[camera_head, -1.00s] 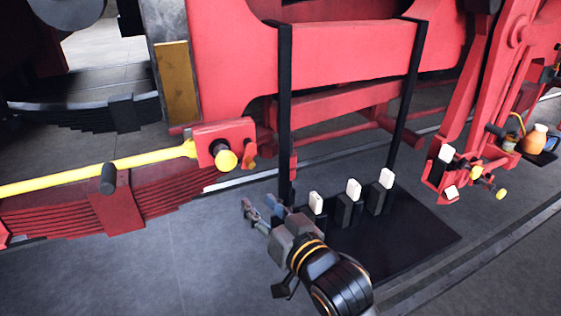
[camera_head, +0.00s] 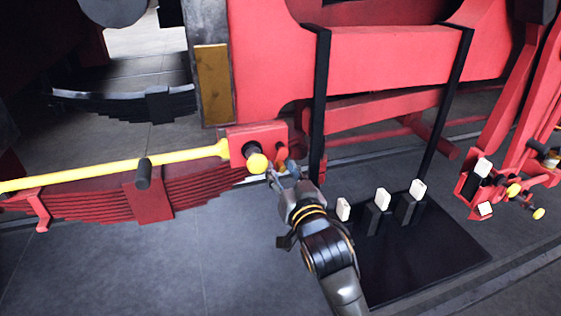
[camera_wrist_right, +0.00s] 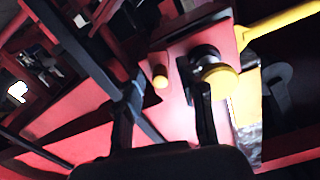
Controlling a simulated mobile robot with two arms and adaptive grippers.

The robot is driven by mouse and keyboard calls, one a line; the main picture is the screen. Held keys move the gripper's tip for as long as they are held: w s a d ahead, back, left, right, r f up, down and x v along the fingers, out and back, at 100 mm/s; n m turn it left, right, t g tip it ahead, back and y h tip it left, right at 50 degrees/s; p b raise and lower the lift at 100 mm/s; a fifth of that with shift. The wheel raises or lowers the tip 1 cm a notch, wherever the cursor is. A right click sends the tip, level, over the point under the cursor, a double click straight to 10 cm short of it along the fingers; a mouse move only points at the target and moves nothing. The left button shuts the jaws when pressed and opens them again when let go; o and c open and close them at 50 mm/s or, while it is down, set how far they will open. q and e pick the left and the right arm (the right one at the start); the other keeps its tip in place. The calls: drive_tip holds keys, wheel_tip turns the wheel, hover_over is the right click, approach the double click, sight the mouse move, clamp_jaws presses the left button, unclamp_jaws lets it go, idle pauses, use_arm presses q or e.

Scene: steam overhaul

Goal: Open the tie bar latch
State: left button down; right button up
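The yellow tie bar (camera_head: 110,170) runs in from the left, with a black handle (camera_head: 143,173) on it. It ends at a red block (camera_head: 242,139) with a large yellow knob (camera_head: 258,163), also seen in the right wrist view (camera_wrist_right: 220,80). A small red latch lever (camera_head: 282,154) sits just right of the block. My right gripper (camera_head: 284,173) is just below this lever. In the wrist view its fingers (camera_wrist_right: 165,105) are apart, with a small yellow peg (camera_wrist_right: 160,76) beyond the gap. Contact cannot be told. My left gripper is not in view.
A black plate (camera_head: 420,255) with several white-topped pedals (camera_head: 382,197) lies right of my right arm. A black upright post (camera_head: 318,100) stands close behind my right gripper. Red leaf springs (camera_head: 150,195) lie under the bar. The floor at front left is clear.

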drive_tip(key=shift+x, duration=1.05)
